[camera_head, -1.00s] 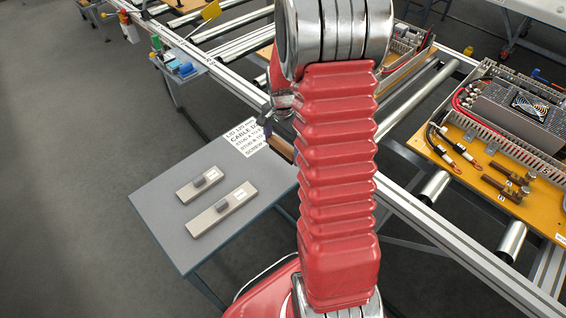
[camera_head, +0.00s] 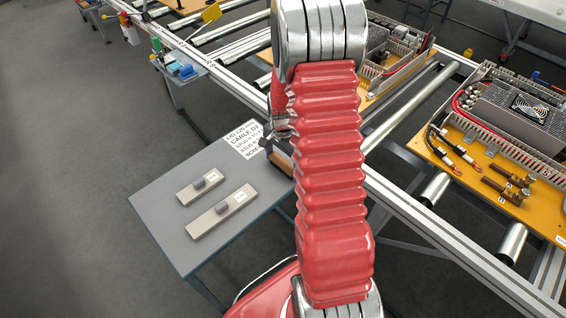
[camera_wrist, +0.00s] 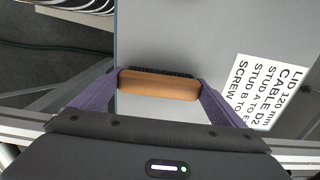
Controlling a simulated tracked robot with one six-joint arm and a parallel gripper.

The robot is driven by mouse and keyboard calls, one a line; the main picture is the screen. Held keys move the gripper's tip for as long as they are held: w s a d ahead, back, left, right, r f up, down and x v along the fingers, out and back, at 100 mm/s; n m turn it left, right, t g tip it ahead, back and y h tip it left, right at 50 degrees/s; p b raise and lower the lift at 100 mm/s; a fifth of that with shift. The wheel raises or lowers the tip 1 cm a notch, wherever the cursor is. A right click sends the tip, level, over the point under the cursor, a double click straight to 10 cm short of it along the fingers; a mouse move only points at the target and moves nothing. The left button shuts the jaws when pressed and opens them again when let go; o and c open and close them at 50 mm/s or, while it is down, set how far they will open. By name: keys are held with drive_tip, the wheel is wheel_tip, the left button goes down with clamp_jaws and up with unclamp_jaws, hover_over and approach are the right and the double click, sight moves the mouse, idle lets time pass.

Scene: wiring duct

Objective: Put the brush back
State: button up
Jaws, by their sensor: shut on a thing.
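My gripper (camera_wrist: 160,86) is shut on the brush (camera_wrist: 158,84), one purple finger at each end of its wooden back. The dark bristles show along the far side of the brush in the wrist view. Behind the brush lies the grey table (camera_wrist: 190,35); I cannot tell whether the brush touches it. In the head view the brush (camera_head: 281,162) shows only in part at the left edge of my red arm, over the table (camera_head: 165,205) near its right side. My arm hides most of the gripper there.
A printed white label sheet (camera_head: 243,140) lies at the table's back corner. Two beige duct lids with dark handles, a shorter one (camera_head: 190,193) and a longer one (camera_head: 215,217), lie on the table. A metal roller conveyor (camera_head: 440,235) with an orange wiring panel (camera_head: 450,160) runs at right.

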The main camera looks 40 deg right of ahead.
sight(283, 162)
drive_tip(key=shift+f, duration=0.1)
drive_tip(key=o, duration=0.8)
wheel_tip(283, 162, up, 12)
idle(0.5)
idle(0.4)
